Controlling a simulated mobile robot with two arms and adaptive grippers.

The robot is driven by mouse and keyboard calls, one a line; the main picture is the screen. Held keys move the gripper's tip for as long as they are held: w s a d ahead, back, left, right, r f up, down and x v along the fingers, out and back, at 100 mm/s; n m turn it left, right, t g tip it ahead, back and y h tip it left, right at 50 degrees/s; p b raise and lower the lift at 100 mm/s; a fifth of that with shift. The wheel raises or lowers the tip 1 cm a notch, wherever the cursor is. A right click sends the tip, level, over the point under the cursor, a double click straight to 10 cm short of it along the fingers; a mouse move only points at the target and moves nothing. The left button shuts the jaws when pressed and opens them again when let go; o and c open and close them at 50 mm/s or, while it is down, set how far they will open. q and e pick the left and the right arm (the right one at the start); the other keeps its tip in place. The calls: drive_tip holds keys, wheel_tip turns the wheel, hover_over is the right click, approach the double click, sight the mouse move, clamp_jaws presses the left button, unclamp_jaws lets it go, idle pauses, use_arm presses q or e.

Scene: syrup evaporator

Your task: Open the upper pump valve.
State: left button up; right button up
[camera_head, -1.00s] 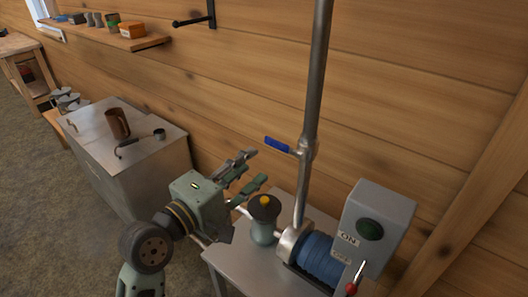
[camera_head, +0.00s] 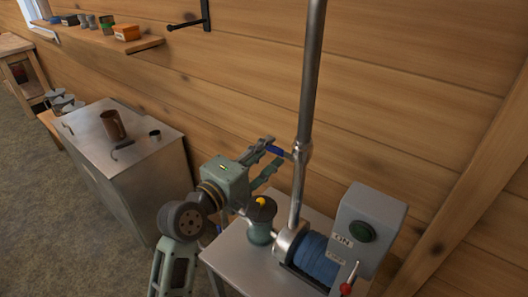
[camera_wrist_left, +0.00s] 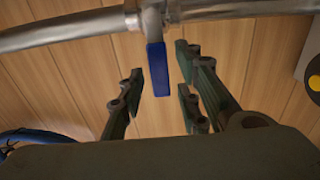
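The upper valve's blue lever handle (camera_head: 277,151) sticks out to the left from a fitting on the vertical metal pipe (camera_head: 311,90). It also shows in the left wrist view, where the blue handle (camera_wrist_left: 157,68) hangs off the pipe between my finger pairs. My left gripper (camera_head: 272,158) is open, with its fingers reaching to the handle. In the wrist view there is a gap on both sides of the handle, and neither finger clearly touches it. The handle's outer end is partly hidden by the fingers in the head view. My right gripper is not in view.
A metal cabinet (camera_head: 150,165) stands left. The wooden wall is close behind the pipe.

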use_arm(q)
clamp_jaws()
idle(0.4)
